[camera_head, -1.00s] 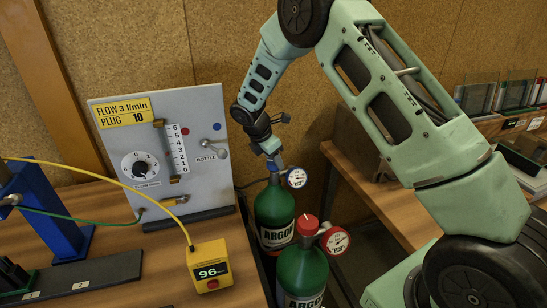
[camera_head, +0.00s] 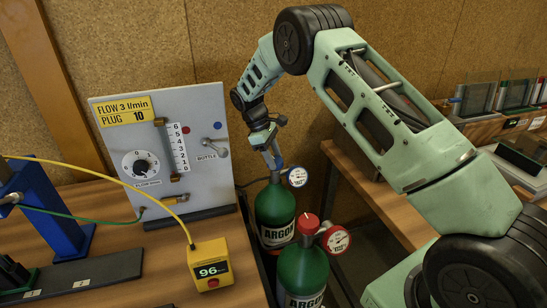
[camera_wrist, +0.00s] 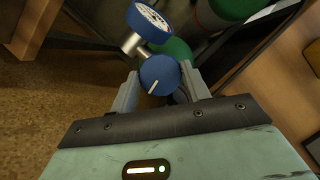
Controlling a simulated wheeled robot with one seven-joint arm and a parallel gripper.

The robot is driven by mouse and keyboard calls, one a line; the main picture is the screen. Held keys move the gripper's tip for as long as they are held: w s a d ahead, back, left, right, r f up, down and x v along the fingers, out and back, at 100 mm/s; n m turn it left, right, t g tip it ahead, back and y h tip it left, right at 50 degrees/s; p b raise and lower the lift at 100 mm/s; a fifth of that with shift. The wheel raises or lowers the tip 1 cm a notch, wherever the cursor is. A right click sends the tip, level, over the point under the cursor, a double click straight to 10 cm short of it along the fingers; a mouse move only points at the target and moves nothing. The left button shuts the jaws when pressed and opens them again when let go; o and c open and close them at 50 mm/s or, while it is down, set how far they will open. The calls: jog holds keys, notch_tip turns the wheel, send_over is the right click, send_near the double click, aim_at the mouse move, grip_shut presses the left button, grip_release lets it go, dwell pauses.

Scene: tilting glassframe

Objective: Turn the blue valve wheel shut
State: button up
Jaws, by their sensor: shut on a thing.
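The blue valve wheel (camera_wrist: 160,75) has a white line on its face and sits on top of the rear green argon bottle (camera_head: 275,208). In the wrist view it lies between the two fingers of my gripper (camera_wrist: 161,88), which is shut on it. In the head view my gripper (camera_head: 273,155) reaches down to the bottle's top and mostly hides the wheel. A blue-rimmed gauge (camera_head: 297,177) sticks out beside the valve; it also shows in the wrist view (camera_wrist: 149,21).
A second green bottle (camera_head: 302,273) with a red wheel (camera_head: 308,224) and a red gauge (camera_head: 336,240) stands in front. A grey flow panel (camera_head: 165,150) is on the left bench, with a yellow box (camera_head: 210,265) showing 96. Another bench (camera_head: 385,205) lies right.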

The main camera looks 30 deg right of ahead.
jog(key=shift+f+m+y, duration=0.1)
jog(key=shift+m+y, duration=0.3)
jog(key=shift+m, duration=0.6)
jog(key=o, duration=1)
jog(key=shift+w+b+v, duration=0.15)
jog(key=shift+b+v, duration=0.5)
jog(key=shift+v, duration=3.7)
jog(key=shift+w+b+v, duration=0.15)
jog(key=shift+b+v, duration=0.45)
jog(key=shift+v, duration=3.75)
